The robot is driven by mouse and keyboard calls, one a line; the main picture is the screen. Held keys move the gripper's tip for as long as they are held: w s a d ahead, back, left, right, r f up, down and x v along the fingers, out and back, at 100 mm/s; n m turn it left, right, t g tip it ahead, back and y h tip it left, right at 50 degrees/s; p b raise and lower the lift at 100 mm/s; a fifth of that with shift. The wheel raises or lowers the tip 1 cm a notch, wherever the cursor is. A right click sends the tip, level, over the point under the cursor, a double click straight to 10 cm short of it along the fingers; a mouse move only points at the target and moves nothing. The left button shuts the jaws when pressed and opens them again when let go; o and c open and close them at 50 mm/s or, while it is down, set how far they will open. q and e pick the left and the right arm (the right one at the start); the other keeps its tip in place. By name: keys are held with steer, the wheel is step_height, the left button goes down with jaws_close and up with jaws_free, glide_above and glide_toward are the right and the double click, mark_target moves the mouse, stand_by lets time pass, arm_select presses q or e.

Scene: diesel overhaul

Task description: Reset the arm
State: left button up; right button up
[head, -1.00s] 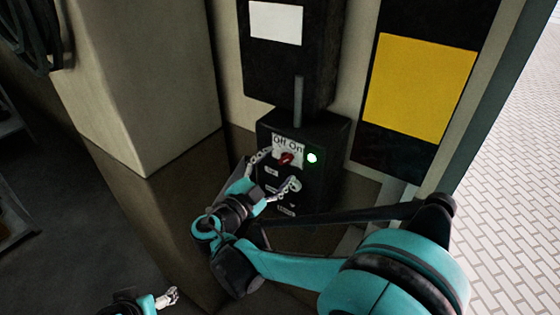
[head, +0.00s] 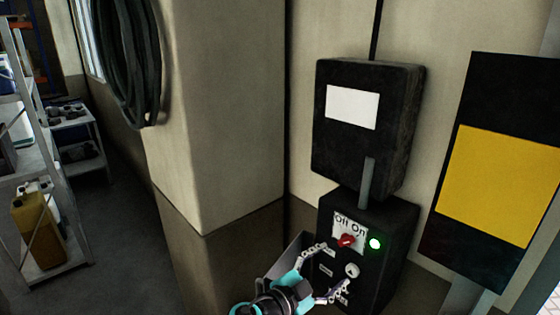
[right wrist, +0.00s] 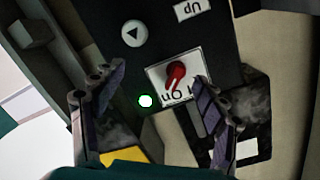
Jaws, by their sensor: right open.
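A black control box (head: 385,262) on the wall carries a red rotary switch (head: 347,240) under "Off On" labels, with a lit green lamp (head: 374,244) beside it. A round button (head: 351,270) sits below the switch. My right gripper (head: 336,268) is open in front of the box, with nothing between its fingers. In the right wrist view, its fingers (right wrist: 158,76) spread either side of the red switch (right wrist: 175,75) and green lamp (right wrist: 145,101). The switch handle appears to point towards "On". I cannot tell whether a finger touches the panel. My left gripper is out of view.
A larger black box (head: 365,150) with a white label hangs above. A black and yellow panel (head: 497,185) is at the right. A beige pillar (head: 215,110), hanging hose (head: 130,60) and shelf with a yellow canister (head: 35,230) stand left. The floor (head: 115,245) between shelf and pillar is clear.

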steer(key=s+d+f+n+g+y+b, duration=0.25)
steer(key=s+d+f+n+b, duration=0.2)
steer(key=f, duration=0.45)
steer(key=s+d+f+n+g+y+b, duration=0.1)
steer(key=s+d+f+n+y+b, duration=0.3)
steer(key=f, duration=0.4)
steer(key=s+a+f+n+y+b, duration=0.5)
steer(key=s+a+f+n+y, duration=0.1)
steer(key=f+n, duration=0.3)
steer(key=shift+s+a+f+y, duration=0.2)
steer(key=shift+s+f+y, duration=0.15)
steer(key=shift+f, duration=0.1)
